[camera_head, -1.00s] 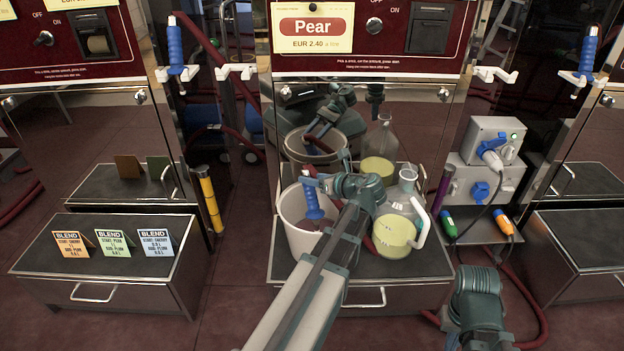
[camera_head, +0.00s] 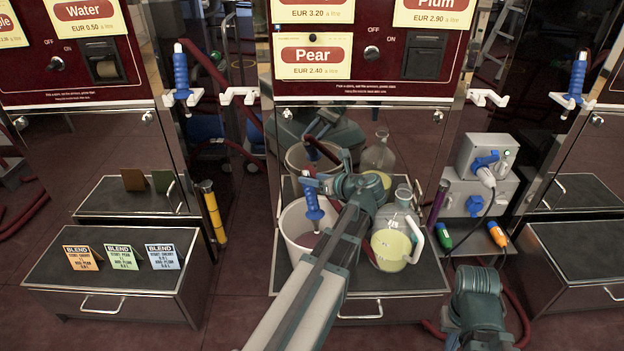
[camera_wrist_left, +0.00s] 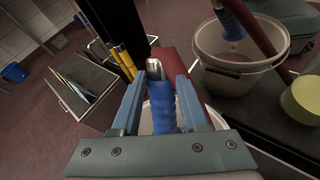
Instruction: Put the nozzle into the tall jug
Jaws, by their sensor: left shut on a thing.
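My left gripper (camera_head: 326,184) is shut on the blue nozzle (camera_head: 313,203). The nozzle's metal end points up in the left wrist view (camera_wrist_left: 154,68). In the head view the nozzle hangs over the white bucket (camera_head: 289,243), its lower end in front of the bucket's opening; whether it is inside cannot be told. A clear glass jug (camera_head: 390,247) with a white handle and yellow-green liquid stands right of the bucket, apart from the nozzle, partly hidden by my left arm. My right arm shows at the lower right; its gripper is not visible.
A mirror-like panel behind reflects the bucket and jug. A dark red hose (camera_head: 366,247) runs by my left arm. Grey socket boxes (camera_head: 486,170) stand right of the jug. Blend cards (camera_head: 121,257) stand on the left drawer unit (camera_head: 60,291). Other blue nozzles (camera_head: 181,72) hang on holders.

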